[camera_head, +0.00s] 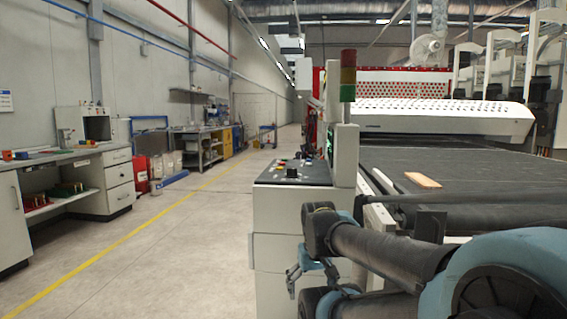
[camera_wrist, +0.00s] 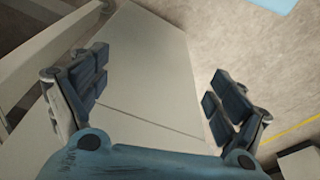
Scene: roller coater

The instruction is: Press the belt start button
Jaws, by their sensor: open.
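The control panel (camera_head: 306,177) is the sloping top of a pale cabinet beside the machine. It carries several small coloured buttons and a black knob (camera_head: 292,172); which one is the belt start button is too small to tell. My gripper (camera_head: 306,280) is in front of the cabinet, lower than the panel and apart from its buttons. In the wrist view my gripper (camera_wrist: 157,90) is open and empty, its two dark fingers wide apart. The pale cabinet (camera_wrist: 145,75) shows between and beyond them; no button is visible there.
A signal tower (camera_head: 348,75) stands on the post behind the panel. The dark conveyor belt (camera_head: 470,175) bears an orange-brown board (camera_head: 423,180). Open floor with a yellow line (camera_head: 125,240) lies to the left. A workbench (camera_head: 110,180) stands by the left wall.

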